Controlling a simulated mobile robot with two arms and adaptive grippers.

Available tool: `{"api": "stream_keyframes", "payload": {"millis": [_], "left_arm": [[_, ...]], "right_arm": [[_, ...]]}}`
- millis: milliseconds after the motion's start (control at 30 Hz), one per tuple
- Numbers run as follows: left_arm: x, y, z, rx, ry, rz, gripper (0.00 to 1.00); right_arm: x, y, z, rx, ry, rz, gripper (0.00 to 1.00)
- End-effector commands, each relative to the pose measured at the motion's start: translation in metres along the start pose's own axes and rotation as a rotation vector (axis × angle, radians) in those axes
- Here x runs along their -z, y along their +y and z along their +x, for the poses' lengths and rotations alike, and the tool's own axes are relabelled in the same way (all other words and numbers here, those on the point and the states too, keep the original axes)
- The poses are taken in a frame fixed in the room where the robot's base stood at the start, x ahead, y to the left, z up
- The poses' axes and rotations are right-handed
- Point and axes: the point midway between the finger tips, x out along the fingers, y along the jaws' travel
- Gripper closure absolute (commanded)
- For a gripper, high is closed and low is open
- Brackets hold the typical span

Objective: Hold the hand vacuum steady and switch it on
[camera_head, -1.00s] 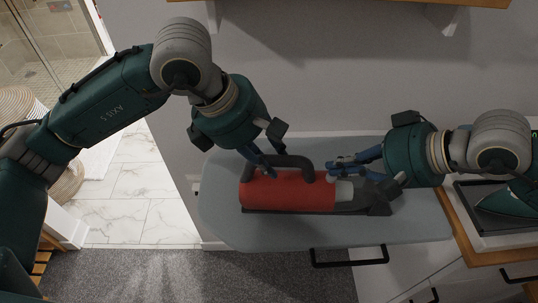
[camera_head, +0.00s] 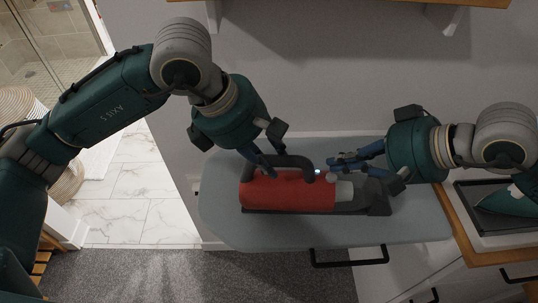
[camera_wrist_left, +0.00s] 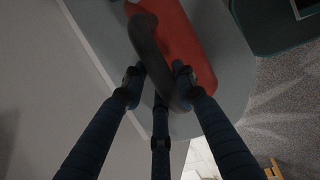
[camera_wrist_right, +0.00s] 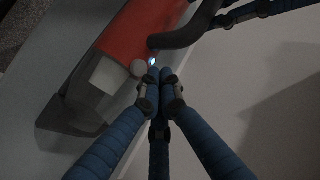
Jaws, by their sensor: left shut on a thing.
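The hand vacuum lies on its side along the ironing board (camera_head: 225,215), with a red body (camera_head: 290,195), a dark looped handle (camera_head: 295,160) and a grey nozzle end (camera_head: 375,195). My left gripper (camera_head: 260,170) is shut on the handle; the left wrist view shows its fingers on both sides of the dark handle (camera_wrist_left: 147,40). My right gripper (camera_head: 333,165) has its fingertips together and empty, just beside the handle's front end. In the right wrist view, a small bright light (camera_wrist_right: 152,62) glows by the handle's front end, near a pale round knob (camera_wrist_right: 138,68).
A tray with a green iron (camera_head: 510,203) stands on the wooden-topped cabinet at the right. The wall (camera_head: 300,80) rises close behind the board. A wooden shelf (camera_head: 400,2) is overhead. The board's left end is clear.

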Motion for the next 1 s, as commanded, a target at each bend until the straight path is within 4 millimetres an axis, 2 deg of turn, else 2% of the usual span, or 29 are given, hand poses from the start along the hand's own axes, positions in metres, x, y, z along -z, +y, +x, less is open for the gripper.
{"api": "stream_keyframes", "payload": {"millis": [333,800,1000], "left_arm": [[-0.001,0.001,-0.001,-0.003,-0.002,0.000,1.00],[-0.001,0.001,-0.001,-0.003,-0.002,0.000,1.00],[-0.001,0.001,-0.001,-0.003,-0.002,0.000,1.00]], "right_arm": [[0.002,-0.003,-0.003,0.001,0.001,-0.001,1.00],[0.015,-0.034,-0.035,0.002,0.003,-0.001,1.00],[0.017,-0.040,-0.042,0.000,0.001,0.000,1.00]]}}
